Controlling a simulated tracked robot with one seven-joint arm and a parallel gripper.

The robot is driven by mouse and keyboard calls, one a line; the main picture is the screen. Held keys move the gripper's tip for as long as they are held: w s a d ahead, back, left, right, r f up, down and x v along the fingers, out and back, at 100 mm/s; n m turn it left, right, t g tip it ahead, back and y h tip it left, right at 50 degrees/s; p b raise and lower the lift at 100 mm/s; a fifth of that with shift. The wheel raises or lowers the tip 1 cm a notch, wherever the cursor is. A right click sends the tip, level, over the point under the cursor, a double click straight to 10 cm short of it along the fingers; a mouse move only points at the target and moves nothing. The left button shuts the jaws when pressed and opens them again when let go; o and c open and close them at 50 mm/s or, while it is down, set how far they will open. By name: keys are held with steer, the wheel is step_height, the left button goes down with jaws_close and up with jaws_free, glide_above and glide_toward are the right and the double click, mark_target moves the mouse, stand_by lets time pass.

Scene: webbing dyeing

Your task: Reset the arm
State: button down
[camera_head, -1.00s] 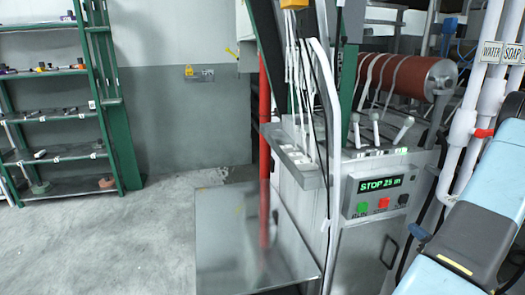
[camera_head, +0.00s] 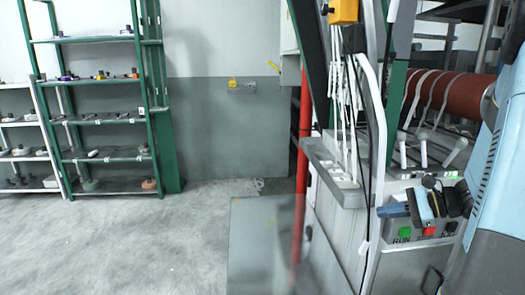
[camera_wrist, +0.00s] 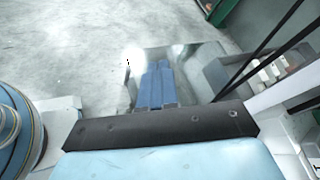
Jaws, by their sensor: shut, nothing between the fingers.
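My arm is light blue and enters at the right in the head view. My gripper (camera_head: 386,211) is in front of the machine's control panel, with its dark blue fingers pointing left. In the wrist view my gripper (camera_wrist: 158,66) shows its two blue fingers side by side, closed together, with nothing between them. Behind it is the machine's control panel (camera_head: 408,246), with a green button (camera_head: 405,234) and a red button (camera_head: 429,232). The panel's display is hidden behind my gripper.
A red-brown roller (camera_head: 452,95) with pale webbing and white levers (camera_head: 423,150) are above the panel. A red post (camera_head: 302,150) and hanging white cords stand left of it. A green shelf rack (camera_head: 105,155) is at the far left. The grey floor (camera_head: 170,245) between is clear.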

steer(key=s+a+r+n+g+h, duration=0.5)
steer(key=s+a+r+n+h, duration=0.1)
steer(key=s+a+n, duration=0.35)
steer(key=s+a+r+n+t+h, duration=0.1)
steer(key=s+r+n+t+h, duration=0.3)
steer(key=s+r+n, duration=0.3)
steer(key=shift+s+r+n+t+h, duration=0.35)
steer(key=shift+r+h, duration=0.3)
steer(key=shift+h, duration=0.15)
